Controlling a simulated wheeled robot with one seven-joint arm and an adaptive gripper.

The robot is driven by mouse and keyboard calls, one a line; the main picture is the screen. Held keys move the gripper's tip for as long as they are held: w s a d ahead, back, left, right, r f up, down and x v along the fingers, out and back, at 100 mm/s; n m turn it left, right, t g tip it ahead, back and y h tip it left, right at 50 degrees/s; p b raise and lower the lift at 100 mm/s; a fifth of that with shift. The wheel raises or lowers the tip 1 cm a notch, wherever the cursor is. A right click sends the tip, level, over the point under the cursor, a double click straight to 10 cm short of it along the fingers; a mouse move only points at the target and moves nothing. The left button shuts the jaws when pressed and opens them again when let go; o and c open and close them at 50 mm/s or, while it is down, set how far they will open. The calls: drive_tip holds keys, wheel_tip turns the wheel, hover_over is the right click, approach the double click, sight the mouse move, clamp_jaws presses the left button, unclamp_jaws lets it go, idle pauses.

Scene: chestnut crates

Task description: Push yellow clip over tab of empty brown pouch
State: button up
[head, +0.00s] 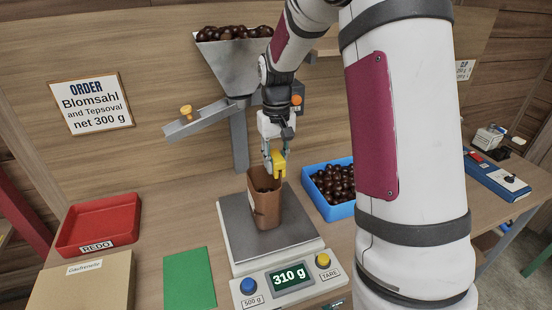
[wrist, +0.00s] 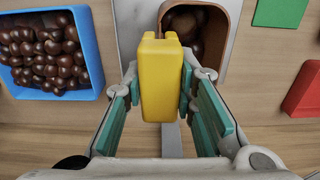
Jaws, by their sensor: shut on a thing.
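A brown pouch (head: 266,210) stands upright and open on the scale plate. It is not empty: dark chestnuts show inside it in the wrist view (wrist: 187,32). A yellow clip (head: 279,163) is between the fingers of my gripper (head: 275,160), at the pouch's back rim. In the wrist view the clip (wrist: 161,82) is gripped from both sides by teal-padded fingers, and its far end overlaps the pouch's near rim. The tab is hidden behind the clip, so I cannot tell whether the clip is around it or touching it.
The scale (head: 290,285) reads 310 g. A blue crate of chestnuts (head: 342,210) stands right of the pouch. A metal hopper (head: 238,65) with a chute is behind. A red REDO tray (head: 65,249), a green mat (head: 190,278) and a cardboard box (head: 45,290) lie left.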

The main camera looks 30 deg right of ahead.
drive_tip(key=shift+f, duration=0.45)
drive_tip(key=o, duration=1.1)
drive_tip(key=shift+o, duration=0.2)
wheel_tip(320, 180, up, 10)
drive_tip(key=shift+r, duration=1)
drive_tip(key=shift+a+r, duration=0.1)
drive_tip(key=s+a+r+t, duration=0.1)
drive_tip(key=s+a, duration=0.3)
drive_tip(key=s, duration=0.4)
drive_tip(key=s+a+r+n+t, duration=0.1)
drive_tip(key=s+a+r+t, duration=0.1)
drive_tip(key=s+a, duration=0.3)
drive_tip(key=s+a+r+n+t, duration=0.1)
drive_tip(key=s+a, duration=0.3)
drive_tip(key=s, duration=0.7)
drive_tip(key=shift+s+a+r+t, duration=0.2)
drive_tip(key=shift+r+t, duration=0.25)
drive_tip(key=shift+t, duration=0.35)
